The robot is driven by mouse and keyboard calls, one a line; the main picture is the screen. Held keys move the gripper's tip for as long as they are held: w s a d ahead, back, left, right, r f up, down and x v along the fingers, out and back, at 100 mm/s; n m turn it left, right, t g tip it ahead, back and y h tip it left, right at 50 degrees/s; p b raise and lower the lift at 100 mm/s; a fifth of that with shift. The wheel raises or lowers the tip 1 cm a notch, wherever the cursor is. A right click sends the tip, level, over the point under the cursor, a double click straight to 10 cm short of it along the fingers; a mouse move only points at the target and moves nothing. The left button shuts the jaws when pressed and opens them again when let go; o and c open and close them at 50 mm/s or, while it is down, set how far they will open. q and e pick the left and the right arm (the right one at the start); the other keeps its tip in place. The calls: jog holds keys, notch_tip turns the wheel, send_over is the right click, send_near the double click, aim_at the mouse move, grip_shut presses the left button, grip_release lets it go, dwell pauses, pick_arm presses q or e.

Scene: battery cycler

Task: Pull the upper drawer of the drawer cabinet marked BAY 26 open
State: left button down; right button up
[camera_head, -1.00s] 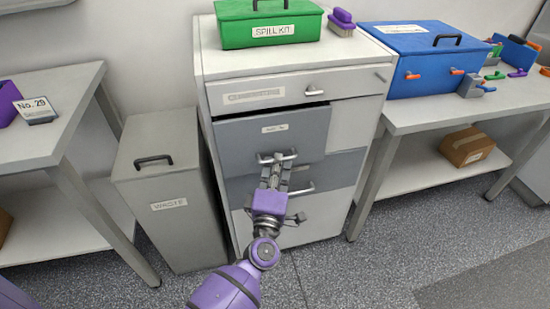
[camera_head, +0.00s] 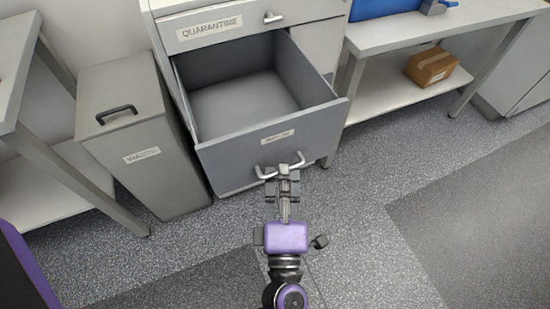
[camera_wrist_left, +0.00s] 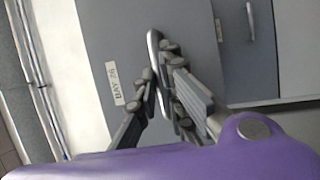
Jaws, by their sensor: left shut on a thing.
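The drawer cabinet (camera_head: 335,48) stands against the wall. Its grey upper drawer (camera_head: 228,152) is pulled well out, and its inside shows empty. A label reading BAY 26 (camera_wrist_left: 114,83) is on the drawer front in the left wrist view; it is too small to read in the head view. My left gripper (camera_head: 284,172) is shut on the drawer's bar handle (camera_head: 262,174). In the left wrist view the fingers (camera_wrist_left: 160,88) close around the handle (camera_wrist_left: 153,45). My right gripper is not in view.
A QUARANTINE drawer (camera_head: 240,22) above is shut. A grey WASTE bin (camera_head: 125,130) stands close on the left. A bench (camera_head: 420,38) on the right has a cardboard box (camera_head: 431,67) on its lower shelf. Speckled floor (camera_head: 370,250) in front is clear.

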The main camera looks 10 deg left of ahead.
pick_arm(q)
jog(key=shift+s+d+r, duration=0.15)
jog(key=shift+s+d, duration=0.15)
jog(key=c, duration=2.2)
grip_release()
jog(key=shift+o, duration=0.2)
jog(key=v, duration=0.8)
jog(key=shift+s, duration=0.15)
jog(key=shift+d, duration=0.1)
